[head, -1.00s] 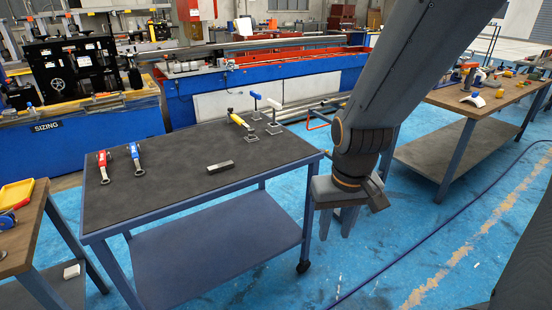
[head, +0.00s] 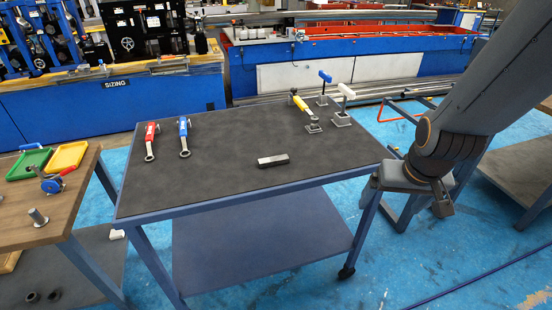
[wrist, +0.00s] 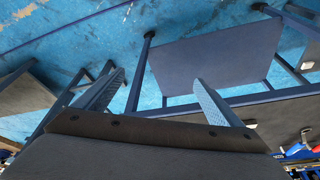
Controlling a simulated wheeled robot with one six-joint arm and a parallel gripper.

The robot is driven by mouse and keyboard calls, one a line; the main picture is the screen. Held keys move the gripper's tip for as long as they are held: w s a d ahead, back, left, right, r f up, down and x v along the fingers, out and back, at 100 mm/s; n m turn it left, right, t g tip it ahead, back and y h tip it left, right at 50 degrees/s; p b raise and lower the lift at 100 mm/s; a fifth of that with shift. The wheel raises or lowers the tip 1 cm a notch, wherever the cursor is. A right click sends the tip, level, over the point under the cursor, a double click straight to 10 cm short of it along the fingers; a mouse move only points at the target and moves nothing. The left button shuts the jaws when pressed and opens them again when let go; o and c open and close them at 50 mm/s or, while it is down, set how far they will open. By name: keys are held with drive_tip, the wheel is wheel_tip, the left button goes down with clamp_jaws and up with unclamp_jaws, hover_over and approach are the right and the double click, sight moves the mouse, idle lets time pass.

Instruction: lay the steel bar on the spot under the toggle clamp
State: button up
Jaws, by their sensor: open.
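My gripper (head: 388,208) hangs off the table's right front corner, away from the bar. In the wrist view its two fingers (wrist: 160,95) are wide apart and empty.
A red-handled wrench (head: 150,142) and a blue-handled wrench (head: 184,137) lie on the table's left. A wooden bench (head: 75,200) with trays stands at left. A blue machine bed (head: 350,65) runs behind. The tabletop around the bar is clear.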

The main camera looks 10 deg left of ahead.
drive_tip(key=shift+o, duration=0.8)
drive_tip(key=w+a+f+n+t+y+b, duration=0.1)
drive_tip(key=w+a+f+t, duration=0.1)
drive_tip(key=w+a, duration=0.2)
drive_tip(key=w+a+f+n+t+y+b, duration=0.1)
drive_tip(key=w+a, duration=0.3)
drive_tip(key=a, duration=0.6)
drive_tip(key=shift+w+f+n+t, duration=0.4)
drive_tip(key=shift+f+t, duration=0.2)
drive_tip(key=shift+f, duration=0.05)
drive_tip(key=n+t+y+b, duration=0.2)
drive_tip(key=t+y, duration=0.1)
drive_tip(key=y, duration=0.1)
approach(274, 159)
drive_tip(key=shift+a+f, duration=0.15)
drive_tip(key=shift+f, duration=0.65)
drive_tip(key=shift+w+r+p+x, duration=0.15)
drive_tip(key=shift+p+x, duration=0.3)
drive_tip(key=shift+x, duration=0.8)
drive_tip(key=shift+r+p+x, duration=0.15)
drive_tip(key=shift+p+x, duration=0.25)
drive_tip(key=shift+x, duration=0.8)
drive_tip(key=shift+w+r+p+x, duration=0.15)
drive_tip(key=shift+p+x, duration=0.3)
drive_tip(key=shift+x, duration=0.8)
drive_tip(key=shift+r+t, duration=0.15)
drive_tip(key=shift+t, duration=0.15)
drive_tip(key=c, duration=1.6)
